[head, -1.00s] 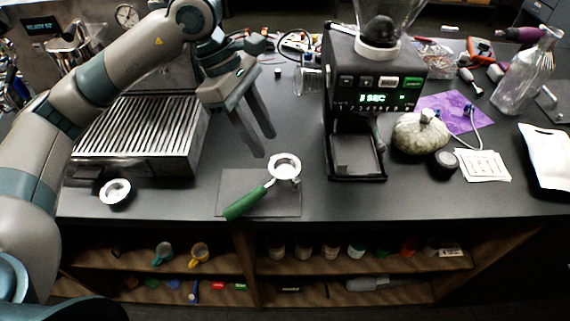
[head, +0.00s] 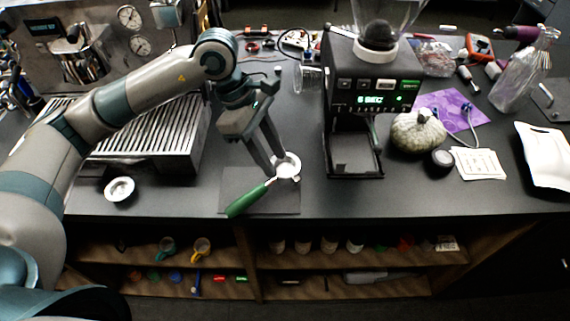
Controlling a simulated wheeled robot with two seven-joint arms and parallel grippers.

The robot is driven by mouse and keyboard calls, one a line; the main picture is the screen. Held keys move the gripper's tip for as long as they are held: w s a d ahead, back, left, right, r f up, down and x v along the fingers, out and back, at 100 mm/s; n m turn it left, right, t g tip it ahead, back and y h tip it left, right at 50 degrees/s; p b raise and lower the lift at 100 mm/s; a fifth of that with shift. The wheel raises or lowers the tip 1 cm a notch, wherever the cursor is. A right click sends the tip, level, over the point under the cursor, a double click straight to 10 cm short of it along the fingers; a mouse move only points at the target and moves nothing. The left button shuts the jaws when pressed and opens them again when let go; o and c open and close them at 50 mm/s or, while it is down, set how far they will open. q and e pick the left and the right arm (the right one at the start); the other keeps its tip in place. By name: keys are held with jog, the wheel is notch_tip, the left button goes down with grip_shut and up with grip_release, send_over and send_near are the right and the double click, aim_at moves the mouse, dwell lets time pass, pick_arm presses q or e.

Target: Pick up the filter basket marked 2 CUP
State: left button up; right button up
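A portafilter with a green handle (head: 247,199) lies on a dark mat, and its round metal head (head: 289,168) points up and to the right. A small round metal basket (head: 119,189) sits on the counter at the left, in front of the espresso machine. I cannot read a 2 CUP mark on either piece. My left gripper (head: 279,165) points down at the portafilter head, its two fingers apart. Its fingertips overlap the head's left and back rim; I cannot tell whether they touch. My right gripper is not in view.
The espresso machine's slatted drip tray (head: 150,130) is under my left arm. A black grinder (head: 368,90) stands right of the portafilter. A pale green gourd-like object (head: 417,132), a black puck (head: 442,158) and cards (head: 480,164) lie farther right. The front counter strip is mostly clear.

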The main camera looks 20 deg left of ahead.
aim_at(278, 168)
pick_arm(q)
jog(key=p+x, duration=0.1)
jog(key=x, duration=0.1)
jog(key=shift+s+d+f, duration=0.1)
jog(key=shift+d+f, duration=0.05)
jog(key=shift+f, duration=0.25)
jog(key=shift+d+f, duration=0.1)
jog(key=shift+f, duration=0.35)
grip_shut()
